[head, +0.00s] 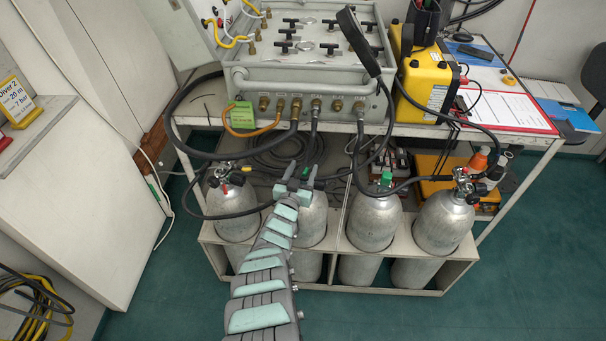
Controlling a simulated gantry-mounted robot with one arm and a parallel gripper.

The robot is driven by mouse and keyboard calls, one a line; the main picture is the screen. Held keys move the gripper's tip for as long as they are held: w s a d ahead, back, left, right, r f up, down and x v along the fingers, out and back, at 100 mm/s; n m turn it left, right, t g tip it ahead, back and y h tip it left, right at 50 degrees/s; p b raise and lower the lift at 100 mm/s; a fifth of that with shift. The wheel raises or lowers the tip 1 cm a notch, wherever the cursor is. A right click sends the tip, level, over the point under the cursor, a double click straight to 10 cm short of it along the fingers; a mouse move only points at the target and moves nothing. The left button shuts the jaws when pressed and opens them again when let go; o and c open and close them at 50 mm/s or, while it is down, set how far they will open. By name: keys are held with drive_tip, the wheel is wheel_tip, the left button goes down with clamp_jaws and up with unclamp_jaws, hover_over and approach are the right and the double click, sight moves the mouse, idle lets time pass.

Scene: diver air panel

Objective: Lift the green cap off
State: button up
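A green cap (386,179) sits on top of the third grey cylinder (375,222) from the left, clear of my gripper. My gripper (301,172) is over the top of the second cylinder (313,220), with its two fingers pointing away from the camera and a gap between them. A small green patch shows at the fingers, perhaps another cap; most of it is hidden. I cannot tell whether the fingers touch it. My arm hides part of the second cylinder.
The cylinders stand in a grey rack (440,275). The left cylinder (232,210) and right cylinder (444,222) carry valves with hoses. The control panel (300,75) and yellow case (425,85) stand above on the cart.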

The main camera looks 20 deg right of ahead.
sight(303, 169)
drive_tip(key=shift+c, duration=0.4)
clamp_jaws()
wheel_tip(303, 169, up, 10)
drive_tip(key=p, duration=0.4)
drive_tip(key=shift+p, duration=0.35)
idle(0.3)
